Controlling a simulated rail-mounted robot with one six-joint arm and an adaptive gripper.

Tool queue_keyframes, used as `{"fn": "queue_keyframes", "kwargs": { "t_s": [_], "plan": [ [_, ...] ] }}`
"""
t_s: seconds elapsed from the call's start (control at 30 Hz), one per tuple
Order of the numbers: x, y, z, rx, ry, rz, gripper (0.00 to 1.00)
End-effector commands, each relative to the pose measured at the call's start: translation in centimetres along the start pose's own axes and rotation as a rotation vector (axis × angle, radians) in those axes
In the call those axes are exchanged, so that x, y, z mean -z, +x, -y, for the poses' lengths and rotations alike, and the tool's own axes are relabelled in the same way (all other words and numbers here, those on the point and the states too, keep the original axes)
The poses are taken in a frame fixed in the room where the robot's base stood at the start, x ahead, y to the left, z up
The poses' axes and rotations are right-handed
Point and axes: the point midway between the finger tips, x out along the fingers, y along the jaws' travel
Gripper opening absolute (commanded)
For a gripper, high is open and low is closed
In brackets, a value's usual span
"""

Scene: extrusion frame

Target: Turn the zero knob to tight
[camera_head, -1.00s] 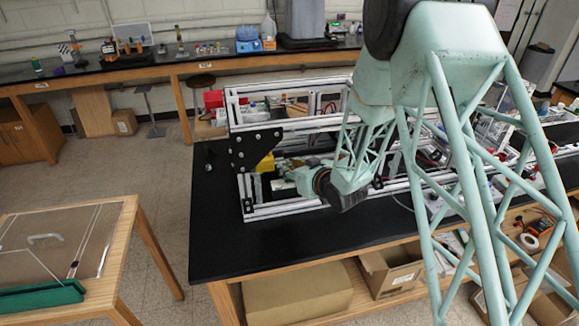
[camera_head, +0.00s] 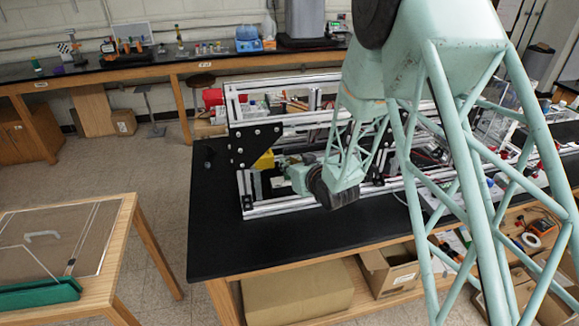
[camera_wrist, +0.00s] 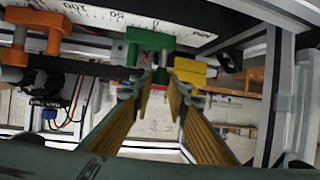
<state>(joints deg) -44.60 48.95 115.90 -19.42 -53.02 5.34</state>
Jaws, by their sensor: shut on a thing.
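In the wrist view, the two fingers of my gripper (camera_wrist: 161,84) reach up to a green bracket (camera_wrist: 150,40) below a white scale strip (camera_wrist: 110,18). The fingertips are close together on the zero knob (camera_wrist: 161,74), a small part just under the bracket. The tips cover most of the knob, so its marking and angle cannot be read. In the head view, my gripper (camera_head: 283,178) is inside the left end of the metal frame (camera_head: 290,206); its fingertips and the knob are too small to make out.
A yellow block (camera_wrist: 190,72) sits right of the fingertips, and an orange bracket (camera_wrist: 40,28) is at the left. Frame bars (camera_wrist: 282,85) stand close on the right. The black tabletop (camera_head: 270,240) in front of the frame is clear.

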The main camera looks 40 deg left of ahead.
Motion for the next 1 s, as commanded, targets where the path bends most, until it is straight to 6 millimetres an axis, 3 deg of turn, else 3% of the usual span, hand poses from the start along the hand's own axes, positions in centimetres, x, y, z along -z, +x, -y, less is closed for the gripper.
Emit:
{"fn": "queue_keyframes", "kwargs": {
  "t_s": [1.0],
  "plan": [
    [0.49, 0.18, 0.39, -0.237, 0.097, -0.011, 0.05]
  ]
}}
